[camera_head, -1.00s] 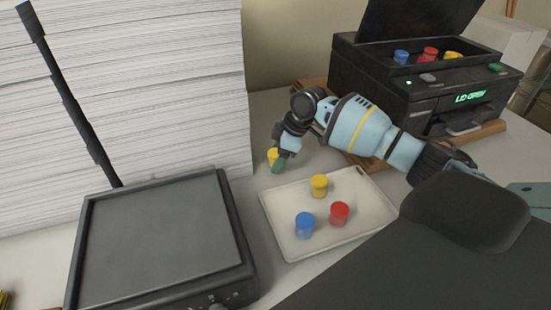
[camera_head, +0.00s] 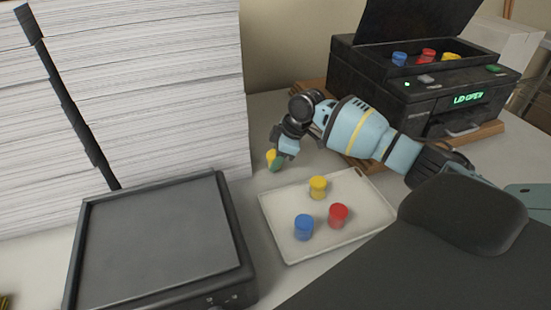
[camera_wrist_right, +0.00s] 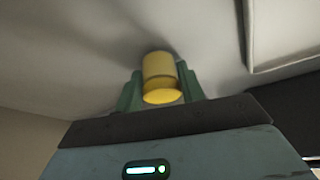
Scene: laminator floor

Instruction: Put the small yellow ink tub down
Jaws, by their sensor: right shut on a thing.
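My right gripper (camera_head: 276,161) is shut on a small yellow ink tub (camera_head: 270,155), just behind the back left corner of the white tray. In the right wrist view the yellow tub (camera_wrist_right: 160,75) sits between the two green fingers (camera_wrist_right: 161,90), close to a pale surface. I cannot tell whether it touches that surface. Another yellow tub (camera_head: 318,188), a red tub (camera_head: 338,215) and a blue tub (camera_head: 303,227) stand upright on the white tray (camera_head: 345,240). My left gripper is not in view.
A black printer (camera_head: 440,100) with its lid up holds blue, red and yellow tubs in its top. A tall stack of white paper (camera_head: 120,90) stands at left behind a flat dark machine (camera_head: 160,240). Bare table (camera_head: 262,110) lies between paper and printer.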

